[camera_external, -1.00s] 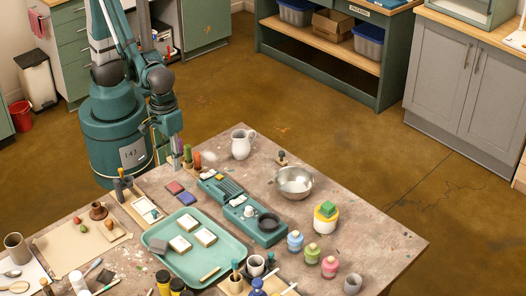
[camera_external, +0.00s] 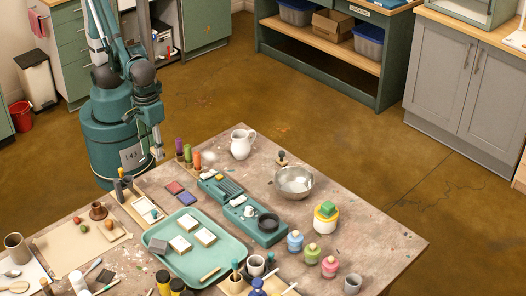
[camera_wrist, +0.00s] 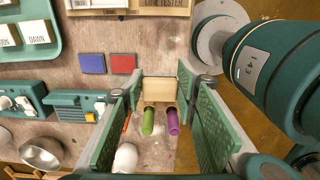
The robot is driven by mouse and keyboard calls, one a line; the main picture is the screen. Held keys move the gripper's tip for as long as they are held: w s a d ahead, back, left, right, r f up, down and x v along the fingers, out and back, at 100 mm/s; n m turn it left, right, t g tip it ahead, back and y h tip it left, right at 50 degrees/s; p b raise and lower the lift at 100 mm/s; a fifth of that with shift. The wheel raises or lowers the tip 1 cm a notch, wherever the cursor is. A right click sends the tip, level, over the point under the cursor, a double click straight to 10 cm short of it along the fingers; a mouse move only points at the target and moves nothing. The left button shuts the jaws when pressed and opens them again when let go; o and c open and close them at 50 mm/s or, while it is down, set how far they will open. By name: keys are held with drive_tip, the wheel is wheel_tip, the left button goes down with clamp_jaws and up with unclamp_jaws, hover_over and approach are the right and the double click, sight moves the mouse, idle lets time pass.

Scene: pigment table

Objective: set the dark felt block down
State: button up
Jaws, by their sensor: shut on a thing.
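My gripper (camera_external: 158,152) hangs by the table's far left edge, well away from that block. In the wrist view its green fingers (camera_wrist: 162,88) stand apart, with what looks like a pale tan piece (camera_wrist: 160,90) between the tips. Its outline runs into the crayon stand behind, so what I hold is hard to make out. The dark block does not show in the wrist view.
Green (camera_wrist: 148,122) and purple (camera_wrist: 173,122) crayons stand just below my fingers in the wrist view. A white jug (camera_external: 241,144) stands to the right. Blue (camera_external: 173,187) and red (camera_external: 185,198) pads lie nearby. The table's right part has bare room.

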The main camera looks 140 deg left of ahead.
drive_tip(key=b, duration=0.2)
hover_over(159, 179)
drive_tip(key=shift+f, duration=2.95)
drive_tip(key=shift+f+b, duration=0.95)
drive_tip(key=shift+f, duration=1.1)
drive_tip(key=shift+f, duration=0.2)
drive_tip(key=o, duration=0.8)
drive_tip(key=shift+r, duration=0.25)
drive_tip(key=shift+r+p, duration=2.15)
drive_tip(key=shift+r, duration=3.8)
